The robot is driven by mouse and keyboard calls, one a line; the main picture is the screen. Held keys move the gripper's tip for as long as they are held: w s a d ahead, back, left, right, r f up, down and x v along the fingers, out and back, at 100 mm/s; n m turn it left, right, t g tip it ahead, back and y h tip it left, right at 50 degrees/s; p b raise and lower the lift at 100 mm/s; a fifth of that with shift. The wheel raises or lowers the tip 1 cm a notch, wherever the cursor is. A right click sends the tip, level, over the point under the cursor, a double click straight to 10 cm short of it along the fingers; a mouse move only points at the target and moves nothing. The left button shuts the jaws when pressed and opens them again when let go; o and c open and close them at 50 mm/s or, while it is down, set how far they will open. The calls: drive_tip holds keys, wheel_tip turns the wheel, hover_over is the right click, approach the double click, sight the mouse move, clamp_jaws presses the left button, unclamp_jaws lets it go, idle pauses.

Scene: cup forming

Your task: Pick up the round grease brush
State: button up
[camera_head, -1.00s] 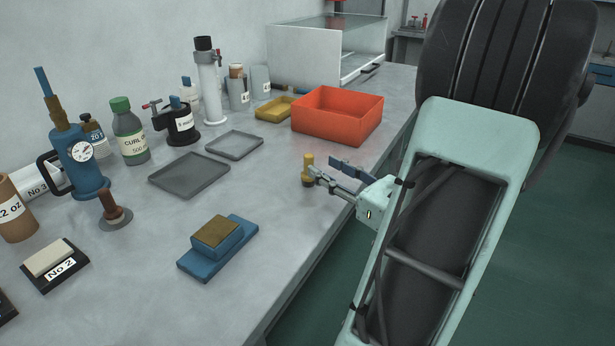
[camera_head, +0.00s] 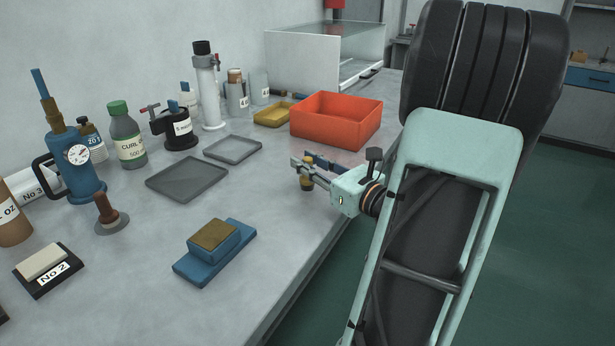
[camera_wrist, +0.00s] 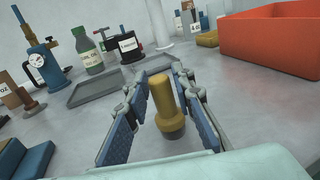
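The round grease brush (camera_wrist: 163,98) stands upright on the grey bench in the wrist view, with a tan knobbed handle and a darker base. It sits between the two blue-padded fingers of my gripper (camera_wrist: 162,118), which are open with a gap on each side of it. In the head view my gripper (camera_head: 312,168) is low over the bench near its front edge. There the brush (camera_head: 306,184) is partly hidden behind the fingers, and its lower part shows below them.
An orange bin (camera_head: 337,119) stands just behind my gripper. Flat grey trays (camera_head: 188,179), a blue block (camera_head: 214,250), bottles and a gauge pump (camera_head: 76,165) occupy the left side. The bench around the brush is clear.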

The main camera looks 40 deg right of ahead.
clamp_jaws()
